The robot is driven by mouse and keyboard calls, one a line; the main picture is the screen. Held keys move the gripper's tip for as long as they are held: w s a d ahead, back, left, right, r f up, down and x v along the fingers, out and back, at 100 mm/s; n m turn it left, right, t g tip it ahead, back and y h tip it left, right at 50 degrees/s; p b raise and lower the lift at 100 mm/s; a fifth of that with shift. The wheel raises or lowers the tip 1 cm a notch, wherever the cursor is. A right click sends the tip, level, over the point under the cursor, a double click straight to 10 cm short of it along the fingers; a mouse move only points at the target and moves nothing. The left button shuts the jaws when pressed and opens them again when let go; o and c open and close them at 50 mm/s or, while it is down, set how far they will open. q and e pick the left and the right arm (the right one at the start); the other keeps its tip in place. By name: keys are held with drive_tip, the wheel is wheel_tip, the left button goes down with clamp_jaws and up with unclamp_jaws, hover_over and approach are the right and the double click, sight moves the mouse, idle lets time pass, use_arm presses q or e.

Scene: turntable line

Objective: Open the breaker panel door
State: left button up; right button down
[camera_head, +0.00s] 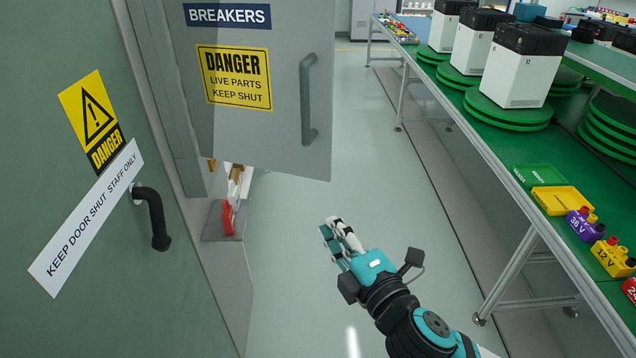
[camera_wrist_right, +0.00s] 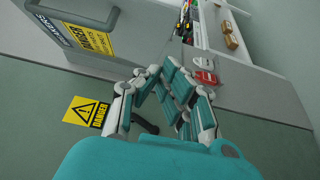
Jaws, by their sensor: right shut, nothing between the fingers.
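The breaker panel door (camera_head: 255,130) is a grey plate with a dark BREAKERS label, a yellow danger sign and a grey bar handle (camera_head: 308,100). It stands swung out from its cabinet (camera_head: 228,270). In the right wrist view the door (camera_wrist_right: 125,18) is at upper left, with its handle (camera_wrist_right: 75,12), and part of the cabinet inside shows beside it. My right gripper (camera_head: 333,230) is shut and empty, below and slightly right of the handle, apart from the door. Its fingers (camera_wrist_right: 168,78) meet in the right wrist view. My left gripper is not in view.
A green room door (camera_head: 80,230) with a black handle (camera_head: 153,215) is at left. A red lever (camera_head: 228,217) shows below the panel door. A green workbench (camera_head: 500,165) with white boxes on turntables runs along the right. The floor (camera_head: 370,170) between is clear.

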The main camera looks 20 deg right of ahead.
sight(327, 168)
drive_tip(key=w+p, duration=0.4)
drive_tip(key=w, duration=0.8)
drive_tip(key=shift+w+d+r+p, duration=0.1)
drive_tip(key=shift+w+d+p, duration=0.1)
drive_tip(key=shift+p, duration=0.1)
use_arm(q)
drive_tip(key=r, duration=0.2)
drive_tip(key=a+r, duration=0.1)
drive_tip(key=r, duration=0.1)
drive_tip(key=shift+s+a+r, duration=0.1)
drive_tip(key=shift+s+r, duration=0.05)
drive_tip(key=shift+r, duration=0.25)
use_arm(e)
drive_tip(key=shift+w, duration=0.1)
drive_tip(key=w+d, duration=0.3)
drive_tip(key=w, duration=0.2)
drive_tip(key=shift+d, duration=0.4)
drive_tip(key=shift+s+a, duration=0.1)
